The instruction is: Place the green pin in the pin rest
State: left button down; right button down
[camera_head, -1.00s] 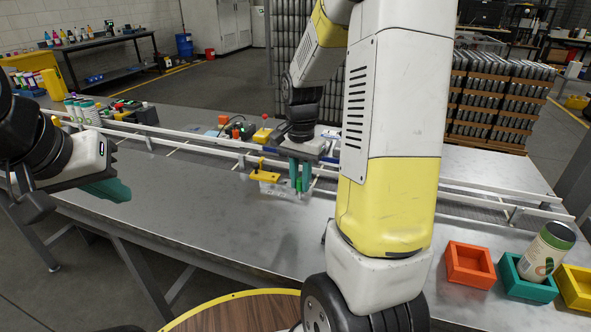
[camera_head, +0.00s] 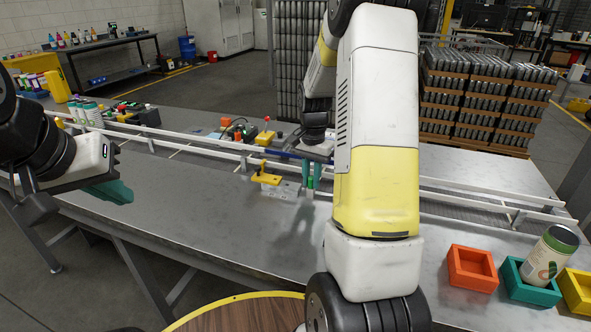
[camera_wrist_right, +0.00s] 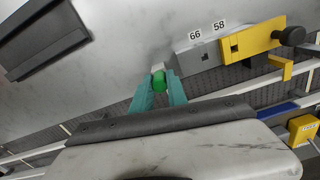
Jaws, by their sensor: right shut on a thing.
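My right gripper (camera_head: 312,176) has teal fingers shut on the green pin (camera_head: 310,183), just right of a yellow-and-grey fixture. In the right wrist view the pin's rounded green top (camera_wrist_right: 159,80) shows between the fingertips; its lower part is hidden. The fixture has a grey block (camera_wrist_right: 197,57) and a yellow block (camera_wrist_right: 247,43) with a dark knob, under labels 66 and 58. The pin is apart from the grey block. I cannot tell which part is the pin rest. My left gripper (camera_head: 108,191) hangs empty at far left; its jaw opening is unclear.
White conveyor rails (camera_head: 215,146) run behind the fixture. A red bin (camera_head: 472,268), a teal bin (camera_head: 512,279) holding a tilted can (camera_head: 549,256), and a yellow bin (camera_head: 577,287) stand at right. The front left of the metal table (camera_head: 185,205) is clear.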

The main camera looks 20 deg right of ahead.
aim_at(311, 177)
jog(key=shift+f, duration=0.1)
jog(key=c, duration=1.3)
grip_release()
notch_tip(311, 177, up, 11)
jog(key=s+a+r+n+t+y, duration=0.1)
jog(key=s+a+r+n+t, duration=0.2)
jog(key=s+a+r+n, duration=0.5)
jog(key=s+a+r+n+t, duration=0.1)
jog(key=s+a, duration=0.1)
jog(key=s, duration=0.5)
jog(key=s+a+t+y, duration=0.1)
jog(key=s+a+t, duration=0.1)
jog(key=s, duration=0.5)
jog(key=shift+a+r+n, duration=0.25)
jog(key=shift+r+n, duration=0.1)
jog(key=shift+n, duration=0.05)
jog(key=shift+s, duration=0.1)
